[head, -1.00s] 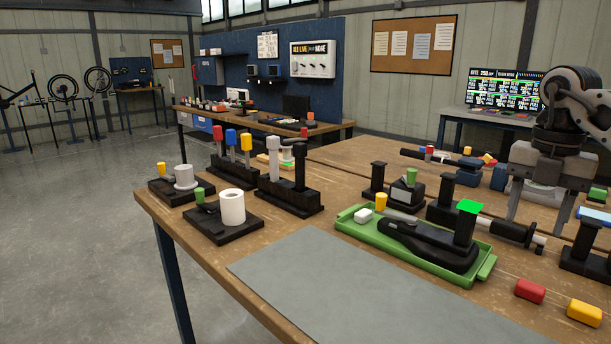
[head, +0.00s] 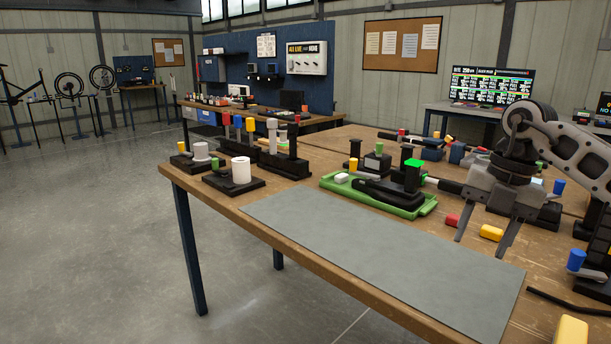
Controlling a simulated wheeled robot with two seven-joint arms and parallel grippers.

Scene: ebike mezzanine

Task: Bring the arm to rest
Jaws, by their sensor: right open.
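My right gripper (head: 487,233) shows at the right of the head view, pointing down with its two grey fingers spread apart. I cannot tell how far above the bench the fingertips are. My left gripper is not in view.
A green tray (head: 428,209) with a black part stands left of the gripper. A grey mat (head: 380,250) lies bare along the front. Black fixtures with a white cylinder (head: 241,170) stand at the left end.

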